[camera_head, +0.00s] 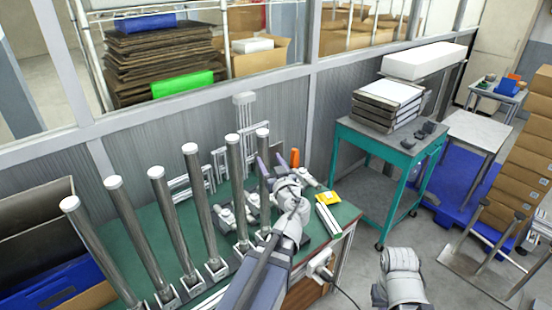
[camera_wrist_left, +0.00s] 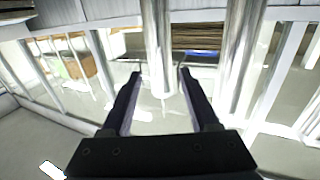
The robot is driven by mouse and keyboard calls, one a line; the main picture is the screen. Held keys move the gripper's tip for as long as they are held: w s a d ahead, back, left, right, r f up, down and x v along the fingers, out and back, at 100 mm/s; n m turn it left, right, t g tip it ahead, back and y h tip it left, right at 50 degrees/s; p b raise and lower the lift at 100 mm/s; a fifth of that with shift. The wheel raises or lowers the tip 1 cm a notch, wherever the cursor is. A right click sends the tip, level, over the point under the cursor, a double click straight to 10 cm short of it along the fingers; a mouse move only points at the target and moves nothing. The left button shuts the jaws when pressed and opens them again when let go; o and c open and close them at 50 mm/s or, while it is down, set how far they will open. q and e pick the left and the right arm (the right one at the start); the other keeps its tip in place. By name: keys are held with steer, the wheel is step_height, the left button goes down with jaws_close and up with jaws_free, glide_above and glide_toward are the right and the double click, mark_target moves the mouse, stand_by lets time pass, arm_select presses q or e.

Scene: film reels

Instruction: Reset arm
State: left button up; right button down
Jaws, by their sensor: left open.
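My left gripper (camera_head: 270,163) is raised over the green worktable (camera_head: 335,215), with its two dark fingers apart. In the left wrist view the open gripper (camera_wrist_left: 160,85) has nothing pinched between its fingers. A shiny metal post (camera_wrist_left: 158,45) shows in the gap between them. I cannot tell whether the post is between the fingers or just beyond them. In the head view, a row of several white-capped metal posts (camera_head: 205,200) stands along the table, and the rightmost post (camera_head: 263,145) is right at the gripper. My right gripper is not in view; part of my right arm shows at lower right.
A teal cart (camera_head: 372,140) with stacked trays stands to the right. A yellow item (camera_head: 328,198) lies at the table's right end. A blue bin (camera_head: 60,288) is at lower left. Brown boxes (camera_head: 525,160) are stacked far right. A framed partition closes the back.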

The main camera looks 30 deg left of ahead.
arm_select(q)
steer(key=s+d+f+m+g+h, duration=0.2)
steer(key=s+d+f+g+h, duration=0.15)
steer(key=d+f, duration=0.4)
steer(key=s+d+f+m+g+h, duration=0.2)
steer(key=s+d+f+g, duration=0.2)
steer(key=d+f, duration=0.3)
steer(key=s+d+f+m+g+h, duration=0.2)
steer(key=s+d+f+m+h, duration=0.1)
steer(key=s+d, duration=0.3)
steer(key=s+d+f+m+g+h, duration=0.3)
steer(key=s+d+f+m, duration=0.2)
steer(key=d, duration=0.5)
steer(key=shift+s+m+b, duration=0.4)
steer(key=shift+s, duration=0.3)
steer(key=shift+d+g, duration=0.15)
steer(key=shift+g, duration=0.1)
